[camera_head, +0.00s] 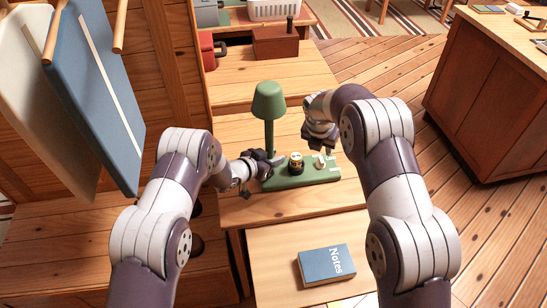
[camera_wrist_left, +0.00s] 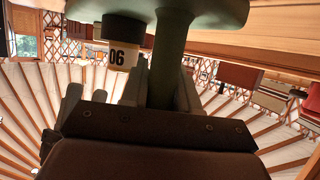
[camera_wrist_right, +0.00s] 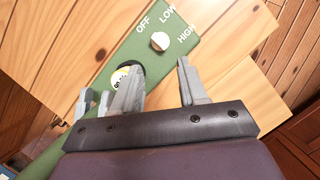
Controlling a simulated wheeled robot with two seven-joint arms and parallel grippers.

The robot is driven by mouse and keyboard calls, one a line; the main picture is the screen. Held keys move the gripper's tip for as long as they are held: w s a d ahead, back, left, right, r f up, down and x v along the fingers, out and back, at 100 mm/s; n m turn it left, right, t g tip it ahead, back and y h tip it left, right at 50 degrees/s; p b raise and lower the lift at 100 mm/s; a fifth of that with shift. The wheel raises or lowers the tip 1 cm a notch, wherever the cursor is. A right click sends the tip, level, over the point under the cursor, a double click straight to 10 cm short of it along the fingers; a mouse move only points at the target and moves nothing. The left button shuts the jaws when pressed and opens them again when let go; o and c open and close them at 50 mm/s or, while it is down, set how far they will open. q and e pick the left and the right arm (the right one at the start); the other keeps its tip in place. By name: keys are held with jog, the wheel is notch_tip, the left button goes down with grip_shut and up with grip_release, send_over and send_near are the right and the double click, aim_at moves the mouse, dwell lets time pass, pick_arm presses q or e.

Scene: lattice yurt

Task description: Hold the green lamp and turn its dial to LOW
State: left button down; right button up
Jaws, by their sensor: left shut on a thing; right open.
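The green lamp (camera_head: 269,101) stands upright on the wooden table, its long green base (camera_head: 330,174) reaching right. My left gripper (camera_head: 268,163) is shut on the lamp's stem, which also shows between its fingers in the left wrist view (camera_wrist_left: 172,55). A pale dial (camera_head: 320,162) sits on the base. In the right wrist view, the dial (camera_wrist_right: 160,41) has OFF, LOW and HIGH printed around it; I cannot tell which mark it points at. My right gripper (camera_wrist_right: 158,85) is open and empty, above the base and apart from the dial.
A dark, yellow-banded round item (camera_head: 296,163) stands on the base between stem and dial; its label reads 06 in the left wrist view (camera_wrist_left: 118,57). A blue Notes book (camera_head: 326,264) lies in front. A brown box (camera_head: 275,41) stands behind. Boards hang at the left.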

aim_at(322, 159)
jog(key=shift+c, duration=0.3)
jog(key=s+d+r+m+y, duration=0.15)
jog(key=d+m, duration=0.25)
jog(key=m, duration=1.1)
jog(key=w+f+m, duration=0.1)
jog(key=f+m, duration=0.2)
jog(key=m, duration=0.1)
jog(key=w+a+f+m, duration=0.1)
jog(key=w+f+m, duration=0.1)
jog(key=f+m, duration=0.2)
jog(key=w+a+f+m+t+y, duration=0.1)
jog(key=f+m, duration=0.2)
jog(key=m, duration=0.2)
jog(key=shift+w+f+m, duration=0.2)
jog(key=shift+w+m, duration=0.1)
grip_shut()
